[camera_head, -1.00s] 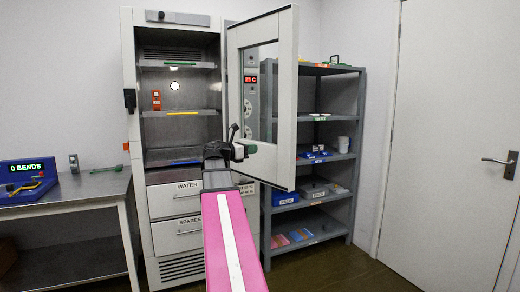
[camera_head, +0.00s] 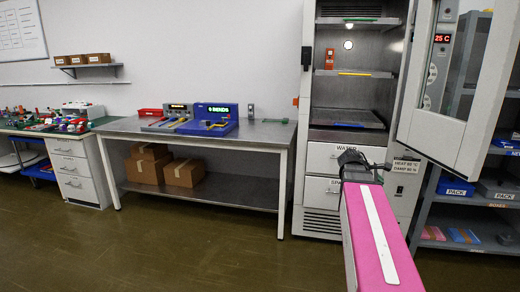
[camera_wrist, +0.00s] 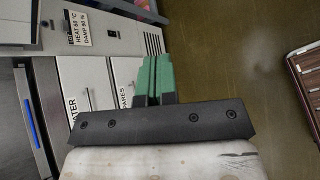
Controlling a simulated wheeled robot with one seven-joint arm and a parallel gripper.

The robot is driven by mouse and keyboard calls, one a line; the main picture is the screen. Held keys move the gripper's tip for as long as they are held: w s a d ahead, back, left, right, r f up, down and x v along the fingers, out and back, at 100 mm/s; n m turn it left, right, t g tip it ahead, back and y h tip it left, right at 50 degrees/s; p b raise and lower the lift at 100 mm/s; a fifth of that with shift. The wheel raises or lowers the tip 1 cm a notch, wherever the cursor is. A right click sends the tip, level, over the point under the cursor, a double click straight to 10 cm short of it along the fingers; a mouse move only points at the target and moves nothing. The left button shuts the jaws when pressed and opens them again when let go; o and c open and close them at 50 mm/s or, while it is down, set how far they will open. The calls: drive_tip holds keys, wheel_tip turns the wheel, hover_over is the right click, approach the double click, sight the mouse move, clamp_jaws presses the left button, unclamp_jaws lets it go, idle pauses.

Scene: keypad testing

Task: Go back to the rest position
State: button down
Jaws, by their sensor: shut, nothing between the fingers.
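My pink arm with its white stripe reaches forward in the head view, and its dark wrist end (camera_head: 352,160) is in front of the cabinet's drawers. The fingers cannot be made out there. In the wrist view my gripper (camera_wrist: 155,78) shows two green fingers together, with nothing between them. Beyond them are the white drawer fronts (camera_wrist: 88,88) of the cabinet and dark floor. The fingers look clear of both.
The tall cabinet (camera_head: 307,110) stands open, its door (camera_head: 436,140) swung out to the right before a grey shelf rack (camera_head: 422,212). A steel table (camera_head: 267,133) with a blue device (camera_head: 216,120) stands left. The floor (camera_head: 190,245) in front is clear.

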drive_tip(key=s+a+f+m+y, duration=0.3)
drive_tip(key=a+f+m, duration=0.1)
drive_tip(key=a+f, duration=0.5)
drive_tip(key=s+a+f+m+g+y, duration=0.1)
drive_tip(key=s+a+f+m+y, duration=0.2)
drive_tip(key=a+f, duration=0.6)
drive_tip(key=s+a+f+m+y, duration=0.4)
drive_tip(key=a+f, duration=0.5)
drive_tip(key=a, duration=0.1)
drive_tip(key=shift+s+a+f+m+g+y, duration=0.15)
drive_tip(key=shift+s+a+m+g+y, duration=0.15)
drive_tip(key=shift+g+y, duration=0.1)
drive_tip(key=shift+d, duration=0.1)
